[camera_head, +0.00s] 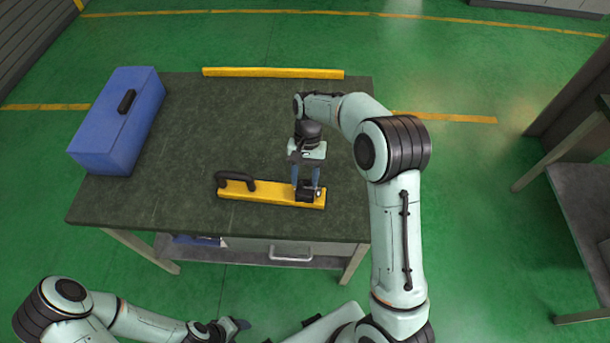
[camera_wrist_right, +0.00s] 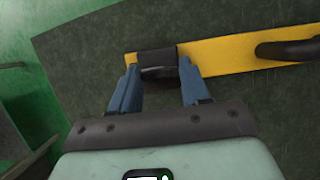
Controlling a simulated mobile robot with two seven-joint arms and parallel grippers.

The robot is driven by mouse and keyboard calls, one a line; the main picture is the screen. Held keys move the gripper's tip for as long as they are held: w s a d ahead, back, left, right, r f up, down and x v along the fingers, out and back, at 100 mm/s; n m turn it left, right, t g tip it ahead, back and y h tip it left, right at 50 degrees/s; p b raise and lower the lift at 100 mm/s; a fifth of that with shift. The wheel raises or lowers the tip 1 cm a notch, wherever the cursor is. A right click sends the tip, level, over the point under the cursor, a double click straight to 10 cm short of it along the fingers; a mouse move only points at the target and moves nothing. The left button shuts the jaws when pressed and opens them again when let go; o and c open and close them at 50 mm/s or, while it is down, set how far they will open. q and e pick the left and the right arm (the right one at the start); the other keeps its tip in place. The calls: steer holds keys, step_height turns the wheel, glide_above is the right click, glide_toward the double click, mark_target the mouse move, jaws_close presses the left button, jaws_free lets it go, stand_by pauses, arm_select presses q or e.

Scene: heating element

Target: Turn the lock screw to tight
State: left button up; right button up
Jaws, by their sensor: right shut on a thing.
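A yellow bar (camera_head: 270,196) lies flat near the front edge of the dark table, with a black handle (camera_head: 235,180) on its left part. The lock screw (camera_head: 305,194) is a dark, short cylinder-like piece at the bar's right end. My right gripper (camera_head: 305,185) reaches down from above with its blue fingers on either side of the lock screw, shut on it. The right wrist view shows the lock screw (camera_wrist_right: 157,62) between the fingertips (camera_wrist_right: 157,65); the finger contact is partly hidden. My left gripper (camera_head: 235,328) hangs low in front of the table, away from the bar; its fingers are unclear.
A blue toolbox (camera_head: 117,122) with a dark handle stands at the table's left. A second yellow bar (camera_head: 272,72) lies along the back edge. The dark tabletop (camera_head: 220,125) is bare between them. Another table (camera_head: 585,205) stands at the far right.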

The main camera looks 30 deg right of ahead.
steer(key=o, duration=1.1)
steer(key=shift+c, duration=0.2)
arm_select(q)
steer(key=shift+t, duration=0.3)
steer(key=w+r+p, duration=0.2)
steer(key=w+r, duration=0.2)
steer(key=shift+w+p, duration=0.1)
steer(key=shift+p, duration=0.3)
arm_select(e)
steer(key=v, duration=1.3)
steer(key=shift+r, duration=0.3)
arm_select(q)
steer(key=shift+f, duration=0.1)
